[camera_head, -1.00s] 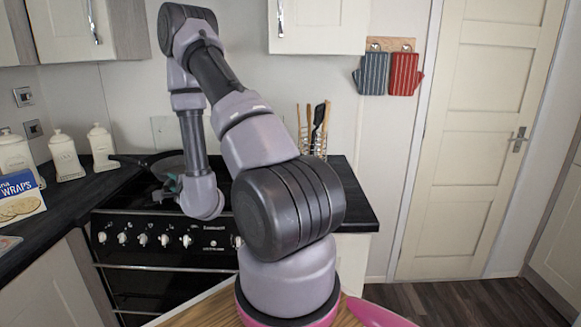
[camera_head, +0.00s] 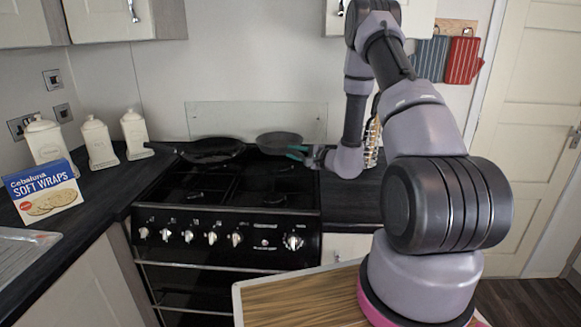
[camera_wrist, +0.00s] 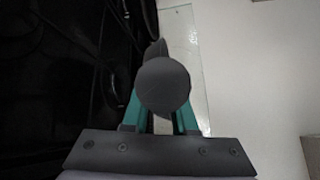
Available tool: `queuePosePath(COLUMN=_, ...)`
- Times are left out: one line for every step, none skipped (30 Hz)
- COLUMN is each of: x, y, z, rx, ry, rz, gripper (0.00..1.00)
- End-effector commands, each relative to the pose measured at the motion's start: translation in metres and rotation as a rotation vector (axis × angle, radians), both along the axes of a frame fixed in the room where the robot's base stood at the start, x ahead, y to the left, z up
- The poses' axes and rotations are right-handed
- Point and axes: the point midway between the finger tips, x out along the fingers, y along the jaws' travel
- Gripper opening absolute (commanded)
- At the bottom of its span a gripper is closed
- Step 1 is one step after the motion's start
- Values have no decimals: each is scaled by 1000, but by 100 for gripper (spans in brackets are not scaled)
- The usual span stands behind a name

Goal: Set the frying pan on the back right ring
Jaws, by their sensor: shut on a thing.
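A small dark frying pan (camera_head: 279,139) is over the back right of the black hob (camera_head: 250,184). I cannot tell whether it rests on the ring or hangs just above it. My gripper (camera_head: 303,152) is at its right front with teal fingers, shut on its handle. In the wrist view the rounded dark handle end (camera_wrist: 162,86) sits between the teal fingers and hides most of the pan. The back right ring is hidden under the pan.
A wider dark pan (camera_head: 212,149) sits at the back left of the hob, its handle pointing left. The front of the hob is clear. A glass splashback (camera_head: 255,115) stands behind. White canisters (camera_head: 98,142) and a wraps box (camera_head: 43,192) are on the left counter.

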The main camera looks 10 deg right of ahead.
Motion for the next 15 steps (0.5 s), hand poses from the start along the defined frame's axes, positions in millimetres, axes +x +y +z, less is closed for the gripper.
queuePosePath(x=1, y=0, z=-7, rx=3, ry=-1, rz=-1, gripper=0)
queuePosePath(x=1, y=0, z=-10, rx=3, ry=-1, rz=-1, gripper=0)
queuePosePath(x=1, y=0, z=-14, rx=2, ry=-3, rz=0, gripper=0)
queuePosePath(x=1, y=1, z=-16, rx=2, ry=-3, rz=0, gripper=0)
queuePosePath(x=1, y=0, z=-18, rx=2, ry=-3, rz=0, gripper=0)
queuePosePath(x=1, y=0, z=-21, rx=2, ry=-2, rz=-1, gripper=0)
queuePosePath(x=0, y=0, z=-25, rx=3, ry=-1, rz=-1, gripper=0)
queuePosePath(x=1, y=0, z=-29, rx=3, ry=-1, rz=-1, gripper=0)
queuePosePath(x=1, y=0, z=-35, rx=3, ry=-2, rz=-2, gripper=0)
queuePosePath(x=0, y=0, z=-40, rx=3, ry=-2, rz=-3, gripper=0)
queuePosePath(x=1, y=0, z=-45, rx=3, ry=-2, rz=-3, gripper=0)
queuePosePath(x=0, y=0, z=-50, rx=3, ry=-1, rz=-3, gripper=0)
queuePosePath(x=1, y=0, z=-53, rx=2, ry=-2, rz=-3, gripper=0)
queuePosePath(x=1, y=0, z=-56, rx=1, ry=-3, rz=-3, gripper=0)
queuePosePath(x=1, y=0, z=-58, rx=1, ry=-4, rz=-3, gripper=0)
